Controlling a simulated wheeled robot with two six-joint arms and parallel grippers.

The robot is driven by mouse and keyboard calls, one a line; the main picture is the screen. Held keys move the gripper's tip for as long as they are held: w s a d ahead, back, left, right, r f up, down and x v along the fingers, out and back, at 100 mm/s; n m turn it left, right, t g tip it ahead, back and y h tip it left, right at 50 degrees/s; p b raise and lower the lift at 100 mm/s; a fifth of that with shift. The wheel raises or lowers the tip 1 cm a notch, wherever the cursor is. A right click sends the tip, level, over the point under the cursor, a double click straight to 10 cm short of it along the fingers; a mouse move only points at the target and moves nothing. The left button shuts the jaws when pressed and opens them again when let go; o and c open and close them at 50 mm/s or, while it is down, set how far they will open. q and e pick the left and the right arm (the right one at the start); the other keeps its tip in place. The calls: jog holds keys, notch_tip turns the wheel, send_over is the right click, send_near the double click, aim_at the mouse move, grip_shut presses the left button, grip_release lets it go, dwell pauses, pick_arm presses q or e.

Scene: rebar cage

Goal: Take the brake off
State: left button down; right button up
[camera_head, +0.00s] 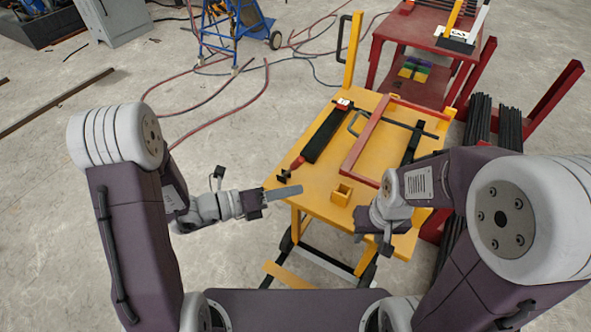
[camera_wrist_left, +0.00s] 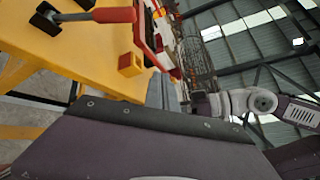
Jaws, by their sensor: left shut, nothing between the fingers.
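The yellow cart (camera_head: 315,200) stands in front of me in the head view, with dark lower fittings (camera_head: 287,243) beneath it. I cannot make out a brake on it. My left gripper (camera_head: 290,191) is shut and empty at the cart top's left edge; whether it touches the edge is unclear. In the left wrist view, the cart top (camera_wrist_left: 95,55) fills the upper left, and a dark plate covers the bottom. My right gripper (camera_head: 386,246) hangs by the cart's near right side, and its fingers are too small to read.
On the cart lie a long black tool (camera_head: 325,135) with a red end, a red frame (camera_head: 362,147), and a small yellow box (camera_head: 341,195). A red table (camera_head: 408,30) stands behind, dark bars (camera_head: 509,128) at right. Hoses (camera_head: 215,97) cross the floor at left.

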pick_arm(q)
jog(key=w+a+f+n+t+y, duration=0.1)
jog(key=a+f+n+t, duration=0.1)
jog(key=a+f+n, duration=0.2)
jog(key=shift+w+a+f+y+p, duration=0.25)
jog(key=shift+w+y+p, duration=0.1)
jog(key=shift+y, duration=0.05)
jog(key=b, duration=0.3)
send_over(305, 200)
notch_tip(305, 200, down, 3)
jog(key=shift+r, duration=0.2)
jog(key=shift+w+a+r, duration=0.8)
jog(key=shift+w+a, duration=0.05)
jog(key=shift+a, duration=0.25)
jog(key=shift+w+a+r, duration=0.25)
jog(key=shift+w+a, duration=0.05)
jog(key=shift+a, duration=0.05)
jog(key=shift+p, duration=0.3)
